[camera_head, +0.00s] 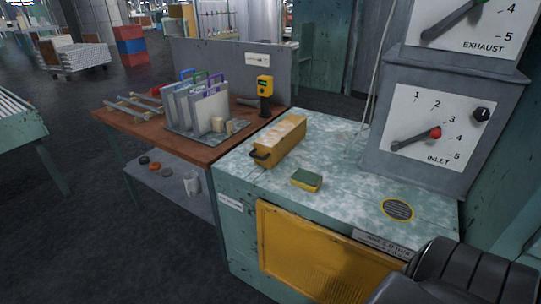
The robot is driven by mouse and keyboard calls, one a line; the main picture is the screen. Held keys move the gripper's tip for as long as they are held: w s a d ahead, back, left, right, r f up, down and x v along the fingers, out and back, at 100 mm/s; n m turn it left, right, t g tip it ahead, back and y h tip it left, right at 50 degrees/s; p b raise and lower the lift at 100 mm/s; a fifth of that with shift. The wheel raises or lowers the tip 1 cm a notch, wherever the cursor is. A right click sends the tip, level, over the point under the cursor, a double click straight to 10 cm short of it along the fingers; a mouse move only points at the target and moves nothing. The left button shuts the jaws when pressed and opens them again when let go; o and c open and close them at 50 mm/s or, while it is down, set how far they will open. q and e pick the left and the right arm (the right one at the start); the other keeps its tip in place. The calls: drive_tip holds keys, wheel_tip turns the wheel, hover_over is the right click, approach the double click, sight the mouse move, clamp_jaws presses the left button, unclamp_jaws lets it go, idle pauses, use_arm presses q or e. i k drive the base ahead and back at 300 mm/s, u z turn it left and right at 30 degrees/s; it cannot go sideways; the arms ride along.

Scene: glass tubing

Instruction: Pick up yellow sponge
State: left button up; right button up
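The yellow sponge (306,180) lies flat on the worn teal-and-white top of the cabinet (345,165). Its upper face is green and its yellow shows along the front side. Nothing touches it. Neither of my grippers shows in this view. A dark rounded part at the bottom right corner looks like a link of my own arm; no fingers are visible on it.
A long yellow box with a black handle (279,142) sits behind and left of the sponge. A round yellow-rimmed vent (397,209) is at the right. The grey INLET dial panel (428,130) rises behind. A brown table (190,149) with racks adjoins at left.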

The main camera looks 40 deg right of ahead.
sight(304, 179)
drive_tip(key=i, duration=1.75)
drive_tip(key=z, duration=3.55)
